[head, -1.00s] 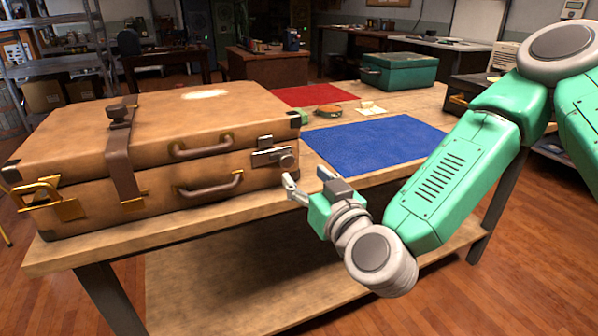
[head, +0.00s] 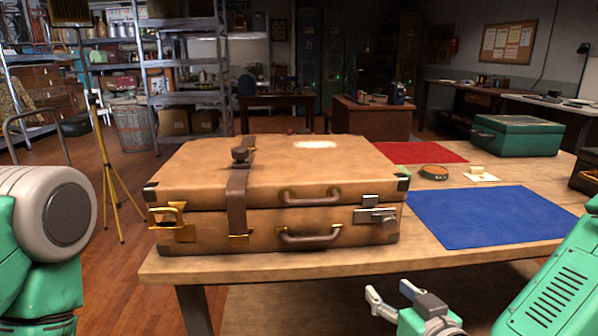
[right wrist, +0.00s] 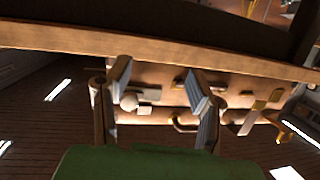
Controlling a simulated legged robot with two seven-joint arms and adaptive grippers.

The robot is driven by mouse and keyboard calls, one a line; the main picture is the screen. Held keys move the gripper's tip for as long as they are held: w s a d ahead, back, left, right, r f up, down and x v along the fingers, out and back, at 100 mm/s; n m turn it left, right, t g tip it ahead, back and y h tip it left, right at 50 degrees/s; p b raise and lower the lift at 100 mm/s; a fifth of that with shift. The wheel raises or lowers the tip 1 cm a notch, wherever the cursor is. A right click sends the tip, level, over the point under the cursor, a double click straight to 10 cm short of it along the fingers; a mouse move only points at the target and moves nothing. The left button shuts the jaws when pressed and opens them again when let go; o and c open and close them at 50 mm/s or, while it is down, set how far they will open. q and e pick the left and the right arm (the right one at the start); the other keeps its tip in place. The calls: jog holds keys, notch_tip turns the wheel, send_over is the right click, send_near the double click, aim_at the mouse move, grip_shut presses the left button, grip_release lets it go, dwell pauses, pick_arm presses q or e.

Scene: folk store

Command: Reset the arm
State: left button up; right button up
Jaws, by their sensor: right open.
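My right gripper (head: 390,290) is open and empty. In the head view it is at the bottom, in front of the table's front edge and below the silver latch (head: 375,215) of the brown suitcase (head: 335,170). In the right wrist view its two fingers (right wrist: 160,82) stand apart with nothing gripped between them, and the suitcase (right wrist: 158,118) shows beyond them. The suitcase is closed, with a leather strap and a brass latch (head: 168,217) on its left. Part of my left arm (head: 50,230) shows at the left edge; its gripper is out of view.
The wooden table (head: 270,265) carries a blue mat (head: 490,217), a red mat (head: 420,152), a small round tin (head: 434,173) and a green box (head: 515,137). A yellow tripod (head: 110,185) stands on the floor at left.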

jog(key=s+a+f+n+g+p, duration=0.1)
jog(key=s+f+g+p, duration=0.1)
jog(key=s+f+g, duration=0.55)
jog(key=s+d+f+g+h+p, duration=0.1)
jog(key=s+d+f+g, duration=0.1)
jog(key=s, duration=0.4)
jog(key=s+d+f+m+g+h+p, duration=0.1)
jog(key=s+d+f+g, duration=0.1)
jog(key=s+d+f, duration=0.3)
jog(key=s+d+f+m+g+h+p, duration=0.1)
jog(key=s+d+f+g, duration=0.2)
jog(key=s+f, duration=0.3)
jog(key=shift+s+d+f, duration=0.15)
jog(key=shift+s+d, duration=0.35)
jog(key=shift+s, duration=0.75)
jog(key=shift+w, duration=0.1)
